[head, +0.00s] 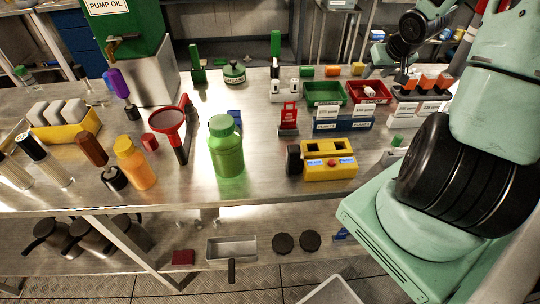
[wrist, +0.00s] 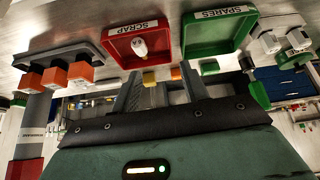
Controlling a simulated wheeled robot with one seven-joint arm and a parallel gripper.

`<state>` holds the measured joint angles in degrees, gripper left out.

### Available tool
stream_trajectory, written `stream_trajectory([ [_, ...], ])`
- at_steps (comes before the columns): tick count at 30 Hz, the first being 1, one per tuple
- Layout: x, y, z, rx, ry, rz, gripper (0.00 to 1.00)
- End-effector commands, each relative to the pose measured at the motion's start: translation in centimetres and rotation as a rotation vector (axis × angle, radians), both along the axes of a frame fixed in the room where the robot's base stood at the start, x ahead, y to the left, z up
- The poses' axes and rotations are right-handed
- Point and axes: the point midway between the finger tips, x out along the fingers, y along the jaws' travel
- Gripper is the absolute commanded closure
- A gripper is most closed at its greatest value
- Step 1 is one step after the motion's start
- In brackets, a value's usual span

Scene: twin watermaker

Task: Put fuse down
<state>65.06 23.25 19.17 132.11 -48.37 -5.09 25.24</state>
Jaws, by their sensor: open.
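A small white piece with a reddish mark, which looks like the fuse (wrist: 139,47), lies in the red SCRAP tray (wrist: 117,49) in the wrist view. In the head view the white piece (head: 370,91) shows in the same red tray (head: 386,97). My gripper (wrist: 158,82) is open, with its two dark fingers apart and nothing seen held between them. In the head view my arm reaches in from the right, and the fingers are hard to make out near the tray's back edge.
A green SPARES tray (head: 323,94) stands left of the red tray. A grey rack with orange blocks (head: 425,81) stands to its right. Small yellow (head: 358,69) and orange (head: 333,71) blocks lie behind the trays. A yellow device (head: 330,171) and a green bottle (head: 226,147) stand nearer the front.

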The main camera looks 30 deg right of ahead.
Motion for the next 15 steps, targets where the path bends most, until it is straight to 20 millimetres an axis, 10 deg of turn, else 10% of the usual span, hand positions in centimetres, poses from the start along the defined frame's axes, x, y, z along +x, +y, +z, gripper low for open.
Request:
stream_trajectory([
  [7,5.1,14.8,2.2,-0.017,0.124,0.253,0.56],
  [15,2.6,31.6,4.1,-0.022,0.269,0.548,0.56],
])
